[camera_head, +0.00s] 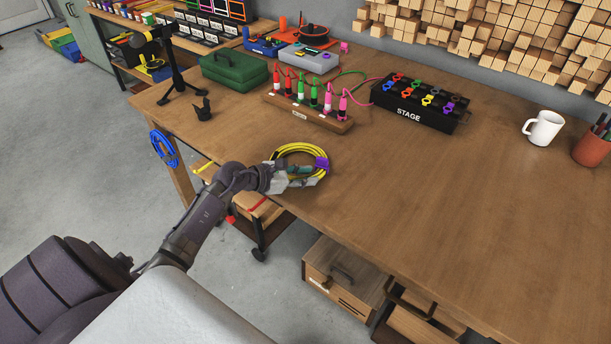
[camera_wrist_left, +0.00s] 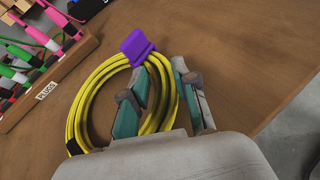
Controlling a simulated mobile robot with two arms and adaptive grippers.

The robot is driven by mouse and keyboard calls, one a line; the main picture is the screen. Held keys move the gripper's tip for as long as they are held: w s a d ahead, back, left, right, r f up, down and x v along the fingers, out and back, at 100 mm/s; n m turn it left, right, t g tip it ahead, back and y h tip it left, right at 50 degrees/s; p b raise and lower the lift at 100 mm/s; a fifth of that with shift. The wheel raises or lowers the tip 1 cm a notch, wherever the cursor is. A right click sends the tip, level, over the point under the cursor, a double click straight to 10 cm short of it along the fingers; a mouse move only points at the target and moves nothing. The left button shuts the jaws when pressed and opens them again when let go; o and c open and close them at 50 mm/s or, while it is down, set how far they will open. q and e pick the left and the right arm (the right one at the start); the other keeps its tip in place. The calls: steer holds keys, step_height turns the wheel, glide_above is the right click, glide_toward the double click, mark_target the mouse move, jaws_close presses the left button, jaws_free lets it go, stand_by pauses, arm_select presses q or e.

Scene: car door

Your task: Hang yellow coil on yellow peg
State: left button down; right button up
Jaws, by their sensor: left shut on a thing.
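The yellow coil (camera_head: 302,150) is a looped cable with a purple tab (camera_head: 321,164), at the near edge of the wooden table. My left gripper (camera_head: 303,172) is shut on its near side. In the left wrist view, strands of the yellow coil (camera_wrist_left: 90,95) pass between the teal-padded fingers of the gripper (camera_wrist_left: 160,95), below the purple tab (camera_wrist_left: 137,47). Whether the coil touches the tabletop is unclear. A small yellow bar (camera_head: 204,168), which looks like the yellow peg, sticks out beyond the table's left edge, left of the gripper. My right gripper is not in view.
A blue coil (camera_head: 163,148) hangs at the table's left corner. A red bar (camera_head: 258,203) shows below the edge. A plug rack (camera_head: 308,117), a black STAGE box (camera_head: 418,105) and a green case (camera_head: 234,72) stand behind. The table's right front is clear.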

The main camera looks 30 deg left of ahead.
arm_select(q)
steer(key=c, duration=0.9)
jaws_free()
steer(key=shift+o, duration=0.2)
steer(key=b+v, duration=0.1)
steer(key=v, duration=1.1)
